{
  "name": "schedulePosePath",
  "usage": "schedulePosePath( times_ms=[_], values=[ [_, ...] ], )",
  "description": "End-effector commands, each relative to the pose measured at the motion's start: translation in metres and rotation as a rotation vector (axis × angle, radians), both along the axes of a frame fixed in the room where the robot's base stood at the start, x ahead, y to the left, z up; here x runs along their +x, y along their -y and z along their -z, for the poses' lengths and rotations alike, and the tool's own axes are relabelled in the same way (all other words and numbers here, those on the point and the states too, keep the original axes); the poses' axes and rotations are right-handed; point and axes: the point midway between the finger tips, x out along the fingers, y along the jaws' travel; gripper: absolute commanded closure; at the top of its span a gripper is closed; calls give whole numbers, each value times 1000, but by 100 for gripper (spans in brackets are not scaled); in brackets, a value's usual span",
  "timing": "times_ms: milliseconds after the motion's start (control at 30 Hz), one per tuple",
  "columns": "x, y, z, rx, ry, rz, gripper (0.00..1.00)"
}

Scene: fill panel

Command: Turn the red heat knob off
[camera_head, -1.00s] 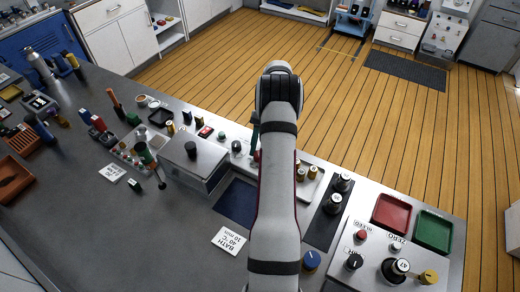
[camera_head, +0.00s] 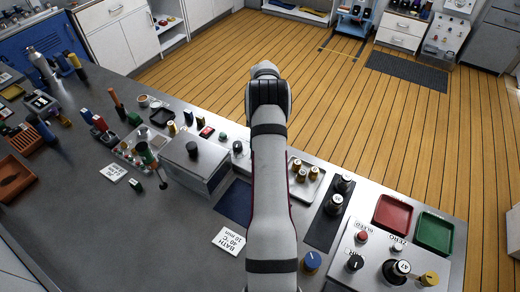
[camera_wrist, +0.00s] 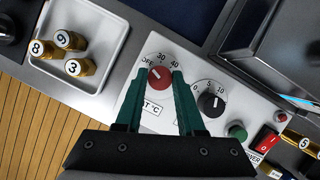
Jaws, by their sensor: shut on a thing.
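The red heat knob (camera_wrist: 160,79) is in the wrist view, on a white panel marked OFF, 30 and 40 and °C. Its pale pointer line appears to slant up and left, towards the OFF mark. My gripper (camera_wrist: 162,73) has its teal fingers on either side of the knob, shut on it. In the head view my arm hides the knob and the fingers.
A black knob (camera_wrist: 211,102) with a 0-5-10 scale sits just right of the red one. Beyond it are a green button (camera_wrist: 237,132) and a red switch (camera_wrist: 267,140). A tray (camera_wrist: 101,72) holds numbered brass bottles. A metal bath (camera_head: 190,174) stands nearby.

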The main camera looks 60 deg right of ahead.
Motion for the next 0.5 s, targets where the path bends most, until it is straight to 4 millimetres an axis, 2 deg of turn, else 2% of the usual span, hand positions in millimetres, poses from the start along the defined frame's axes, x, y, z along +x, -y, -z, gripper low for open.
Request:
schedulePosePath(
  times_ms=[233, 267, 400, 433, 500],
  values=[
    [0, 0, 0, 0, 0, -1, 100],
    [0, 0, 0, 0, 0, -1, 60],
    [0, 0, 0, 0, 0, -1, 35],
    [0, 0, 0, 0, 0, -1, 32],
    [0, 0, 0, 0, 0, 0, 32]
  ],
)
